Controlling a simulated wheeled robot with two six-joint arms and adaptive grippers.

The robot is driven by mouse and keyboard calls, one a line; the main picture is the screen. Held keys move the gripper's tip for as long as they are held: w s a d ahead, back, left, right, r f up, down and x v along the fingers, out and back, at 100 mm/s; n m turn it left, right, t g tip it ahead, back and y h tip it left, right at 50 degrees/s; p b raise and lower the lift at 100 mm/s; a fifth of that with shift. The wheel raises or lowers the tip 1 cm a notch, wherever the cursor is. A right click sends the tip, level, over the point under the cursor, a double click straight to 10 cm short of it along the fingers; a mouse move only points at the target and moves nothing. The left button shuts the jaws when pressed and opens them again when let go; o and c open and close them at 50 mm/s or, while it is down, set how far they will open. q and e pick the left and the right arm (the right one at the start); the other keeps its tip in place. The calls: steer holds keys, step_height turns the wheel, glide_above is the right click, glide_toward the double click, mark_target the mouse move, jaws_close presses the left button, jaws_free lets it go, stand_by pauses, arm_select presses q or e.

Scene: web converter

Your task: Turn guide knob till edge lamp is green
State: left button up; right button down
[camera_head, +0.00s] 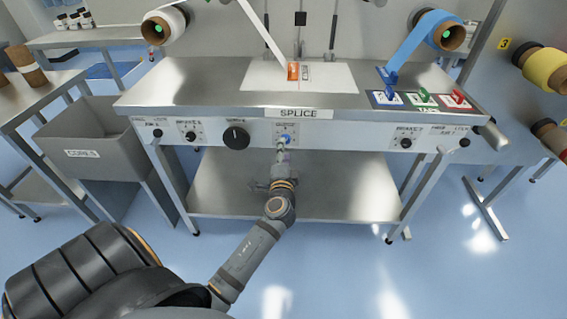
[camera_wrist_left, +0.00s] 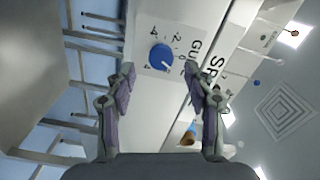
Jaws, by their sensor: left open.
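The guide knob is blue with a white pointer line. In the head view my left gripper (camera_head: 283,150) is small before the panel. I cannot make out the edge lamp.
A large black knob (camera_head: 236,138) and smaller knobs (camera_head: 190,135) (camera_head: 406,143) share the panel. A white reel (camera_head: 172,22) and a blue reel (camera_head: 436,22) hang above the table. A grey cores bin (camera_head: 85,154) stands left. The floor in front is clear.

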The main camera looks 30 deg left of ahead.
arm_select(q)
steer(key=v, duration=0.8)
steer(key=shift+a, duration=0.1)
stand_by(0.8)
